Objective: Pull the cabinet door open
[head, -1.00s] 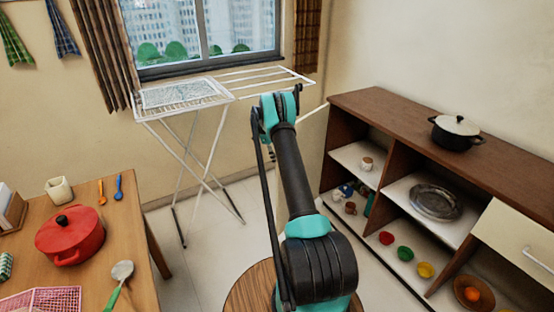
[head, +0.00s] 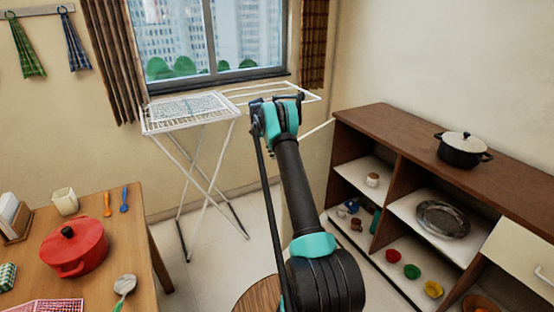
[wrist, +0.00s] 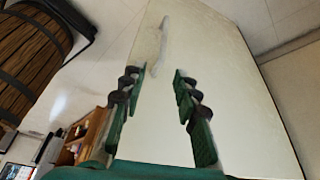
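In the wrist view a large cream door panel (wrist: 225,90) fills the middle, with a slim pale handle (wrist: 160,45) near its upper left. My gripper (wrist: 155,74) has its two dark green fingers spread apart with nothing between them. The handle lies beyond the fingertips, roughly in line with the gap; I see no clear contact. The panel looks closed, though its edges are hard to judge. In the head view a cream cabinet front (head: 520,255) with a pale handle (head: 543,276) is at the right edge. I cannot tell whether it is the same panel. My gripper is hidden there.
A brown shelf unit (head: 400,125) with a black pot (head: 463,150) on top stands at right. A white drying rack (head: 190,115) stands under the window, behind my arm. A wooden table (head: 120,235) with a red pot (head: 75,248) is at left. Some floor between is bare.

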